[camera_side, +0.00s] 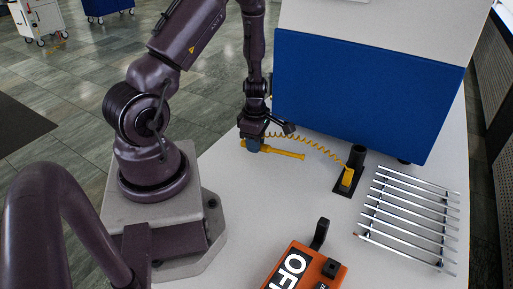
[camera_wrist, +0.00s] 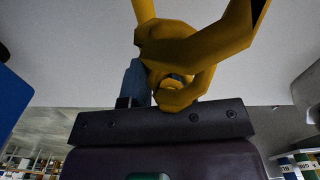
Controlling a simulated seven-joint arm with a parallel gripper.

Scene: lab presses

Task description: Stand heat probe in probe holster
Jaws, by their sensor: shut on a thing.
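The heat probe (camera_side: 284,153) is a yellow rod. It lies about level in my gripper (camera_side: 253,146), its longer part pointing right toward the holster. My gripper is shut on it, low over the left part of the table. The jaws hide the gripped part. In the wrist view, thick yellow shapes (camera_wrist: 195,47) fill the upper middle; I cannot tell probe from cable there. The probe holster (camera_side: 357,156) is a dark upright tube on a dark base, right of my gripper and apart from the probe. A yellow block (camera_side: 347,178) sits at its front.
A yellow coiled cable (camera_side: 318,146) runs between the probe's area and the holster. A blue-fronted machine (camera_side: 365,95) stands behind. A metal rod rack (camera_side: 410,215) lies right of the holster. An orange box marked OFF (camera_side: 305,268) is in front.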

